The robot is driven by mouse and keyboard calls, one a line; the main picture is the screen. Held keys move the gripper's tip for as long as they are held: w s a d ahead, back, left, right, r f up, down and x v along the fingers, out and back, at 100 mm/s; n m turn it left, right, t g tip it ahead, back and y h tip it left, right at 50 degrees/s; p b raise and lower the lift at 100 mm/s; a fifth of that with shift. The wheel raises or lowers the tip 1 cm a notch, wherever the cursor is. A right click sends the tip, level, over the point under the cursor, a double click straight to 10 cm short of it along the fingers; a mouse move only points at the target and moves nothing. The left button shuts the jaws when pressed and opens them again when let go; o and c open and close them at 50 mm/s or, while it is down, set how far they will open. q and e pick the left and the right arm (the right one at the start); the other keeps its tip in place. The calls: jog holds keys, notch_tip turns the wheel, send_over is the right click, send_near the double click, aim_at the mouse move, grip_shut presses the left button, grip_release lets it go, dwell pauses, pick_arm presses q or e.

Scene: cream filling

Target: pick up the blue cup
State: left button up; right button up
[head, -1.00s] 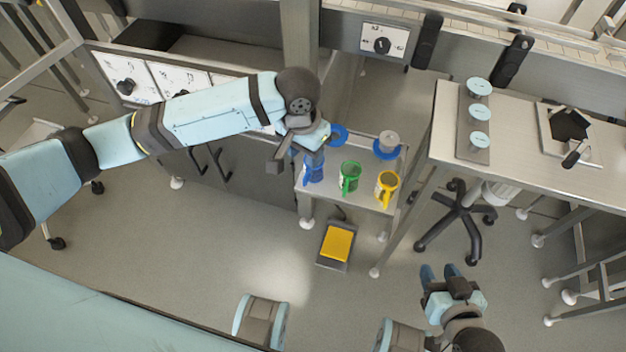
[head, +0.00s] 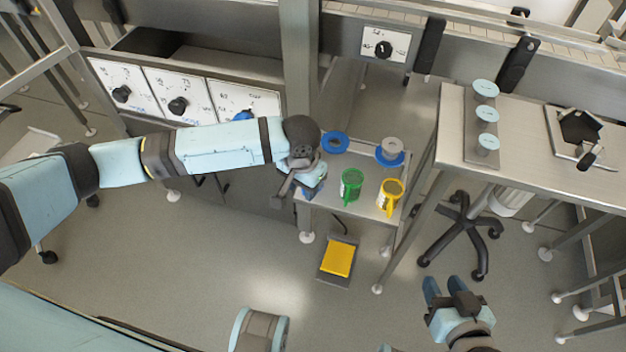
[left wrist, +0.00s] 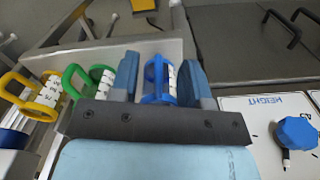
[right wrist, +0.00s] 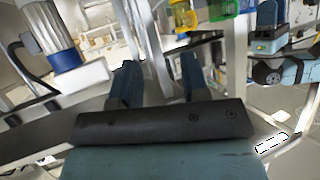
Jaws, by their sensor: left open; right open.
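The blue cup (left wrist: 158,95) shows in the left wrist view between the two fingers of my left gripper (left wrist: 160,72), with its handle and a white marked scale visible. My left gripper is open, with a finger on each side of the cup; whether either touches it I cannot tell. In the head view my left gripper (head: 308,187) is at the front left corner of the small table (head: 330,203) and hides most of the cup. My right gripper (head: 444,285) is open and empty, low at the bottom right, away from the table.
A green cup (head: 351,186) and a yellow cup (head: 391,196) stand to the right on the same table. Behind them are a blue ring (head: 335,142) and a grey piece on a blue disc (head: 391,157). A yellow-topped pedal (head: 337,258) sits on the floor in front.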

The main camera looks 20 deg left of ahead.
pick_arm(q)
notch_tip(320, 180, down, 2)
jog(key=shift+f, duration=0.2)
pick_arm(e)
jog(key=r, duration=0.1)
jog(key=w+a+r+t+y, duration=0.1)
jog(key=shift+w+a+r, duration=0.1)
jog(key=shift+w+r, duration=0.05)
jog(key=shift+r, duration=0.15)
pick_arm(q)
grip_shut()
jog(key=shift+r, duration=0.1)
